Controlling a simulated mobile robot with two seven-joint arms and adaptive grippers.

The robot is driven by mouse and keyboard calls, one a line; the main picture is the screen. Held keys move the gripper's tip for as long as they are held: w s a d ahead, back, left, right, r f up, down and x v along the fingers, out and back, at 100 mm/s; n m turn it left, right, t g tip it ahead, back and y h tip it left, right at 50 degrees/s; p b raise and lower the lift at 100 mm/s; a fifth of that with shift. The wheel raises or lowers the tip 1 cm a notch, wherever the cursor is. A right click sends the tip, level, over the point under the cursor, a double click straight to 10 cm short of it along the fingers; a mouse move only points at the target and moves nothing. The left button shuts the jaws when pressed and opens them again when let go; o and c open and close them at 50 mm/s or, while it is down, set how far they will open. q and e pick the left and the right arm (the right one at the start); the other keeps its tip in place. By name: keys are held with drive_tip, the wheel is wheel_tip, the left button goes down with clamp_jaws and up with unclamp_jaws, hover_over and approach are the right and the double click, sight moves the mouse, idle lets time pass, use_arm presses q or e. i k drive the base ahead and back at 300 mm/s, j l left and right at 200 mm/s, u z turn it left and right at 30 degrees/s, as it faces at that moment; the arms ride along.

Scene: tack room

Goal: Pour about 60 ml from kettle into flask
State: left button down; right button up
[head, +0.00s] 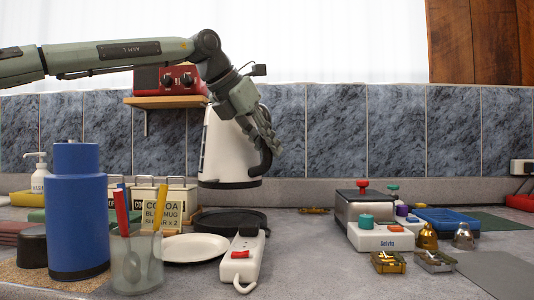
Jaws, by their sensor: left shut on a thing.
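A white kettle (225,150) with a black handle (264,158) is at the middle of the head view, near the tiled wall. It looks upright, and its base appears raised above the counter. My left gripper (266,140) comes from above and is shut on the kettle's handle; the fingers partly hide the kettle's upper right side. The blue flask (78,215) stands upright on a cork mat at the front left, well apart from the kettle. Its inside is not visible. My right gripper is not in view.
A white plate (193,248), a black round dish (230,222) and a power strip (243,257) lie between flask and kettle. Counter right of centre is clear before a white device (380,236).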

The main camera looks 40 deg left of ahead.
sight(76, 195)
drive_tip(key=k+l, duration=0.15)
drive_tip(key=l, duration=0.2)
drive_tip(key=k+l, duration=0.2)
drive_tip(key=l, duration=0.2)
drive_tip(key=k+l, duration=0.15)
drive_tip(key=l, duration=0.2)
drive_tip(key=k+l, duration=0.2)
drive_tip(key=l, duration=0.15)
drive_tip(key=k+l, duration=0.15)
drive_tip(key=l, duration=0.25)
